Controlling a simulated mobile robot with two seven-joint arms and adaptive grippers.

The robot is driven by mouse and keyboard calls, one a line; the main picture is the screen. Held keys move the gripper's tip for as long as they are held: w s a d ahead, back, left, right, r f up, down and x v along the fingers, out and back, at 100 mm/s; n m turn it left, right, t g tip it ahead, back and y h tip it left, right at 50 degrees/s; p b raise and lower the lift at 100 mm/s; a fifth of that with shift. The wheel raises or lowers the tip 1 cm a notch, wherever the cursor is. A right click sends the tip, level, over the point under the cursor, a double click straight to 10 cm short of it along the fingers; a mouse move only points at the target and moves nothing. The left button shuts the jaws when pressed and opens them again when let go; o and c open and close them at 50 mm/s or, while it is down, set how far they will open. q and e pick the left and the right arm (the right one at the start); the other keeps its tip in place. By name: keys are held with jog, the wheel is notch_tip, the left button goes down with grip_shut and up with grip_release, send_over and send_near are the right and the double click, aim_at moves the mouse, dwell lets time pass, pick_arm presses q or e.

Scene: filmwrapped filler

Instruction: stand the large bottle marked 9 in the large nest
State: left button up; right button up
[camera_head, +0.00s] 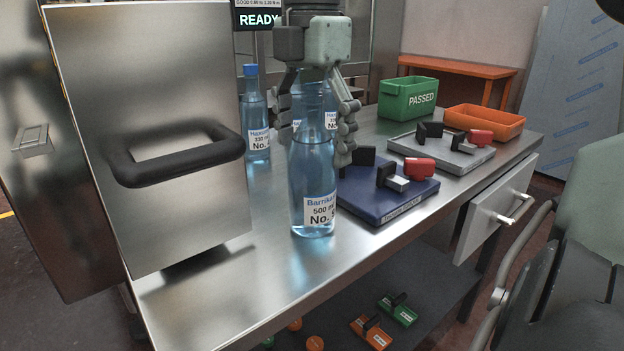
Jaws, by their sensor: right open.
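The large bottle (312,190), clear blue with a 500 ml label, stands upright on the steel bench; the digit after "No." is partly cut off. My right gripper (315,150) comes down from above, open, with one finger at each side of the bottle's upper part. I cannot tell whether the fingers touch it. A blue fixture plate (370,207) with black blocks and a red-handled clamp lies right of the bottle; it may be the large nest, but its front label is too small to read surely. My left gripper is not in view.
A smaller 330 ml bottle (255,115) stands behind left; another label shows behind the large bottle. A grey fixture (470,160), green PASSED bin (408,98) and orange tray (485,121) stand to the right. A steel panel with a black handle (180,155) blocks the left.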

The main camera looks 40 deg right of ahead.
jog(key=shift+f, duration=0.15)
grip_shut()
dwell(0.5)
